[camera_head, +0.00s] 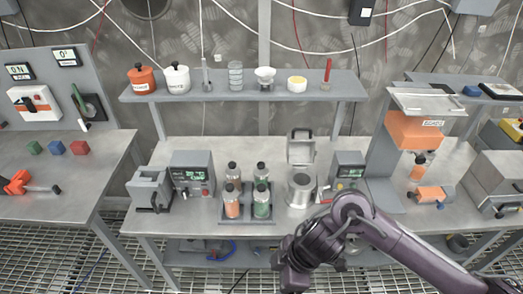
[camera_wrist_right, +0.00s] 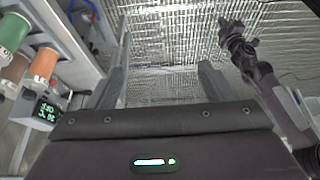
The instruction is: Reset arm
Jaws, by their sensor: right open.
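My right arm (camera_head: 400,240) comes in from the lower right in the head view, bent in front of the middle bench. Its gripper (camera_head: 290,270) hangs low before the bench's front edge, and its fingers are hard to make out there. In the right wrist view the right gripper (camera_wrist_right: 160,82) is open, with two grey fingers apart and nothing between them. A dark arm at the right of that view seems to be my left, its end (camera_wrist_right: 237,38) over the grating; its jaws are unclear. The left arm does not show in the head view.
The middle bench (camera_head: 190,218) holds a rack of bottles (camera_head: 248,212), a metal pot (camera_head: 300,190) and display devices. A shelf (camera_head: 215,95) with jars stands behind. A left table (camera_head: 60,170) bears coloured cubes. Grating floor (camera_head: 110,265) lies open in front.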

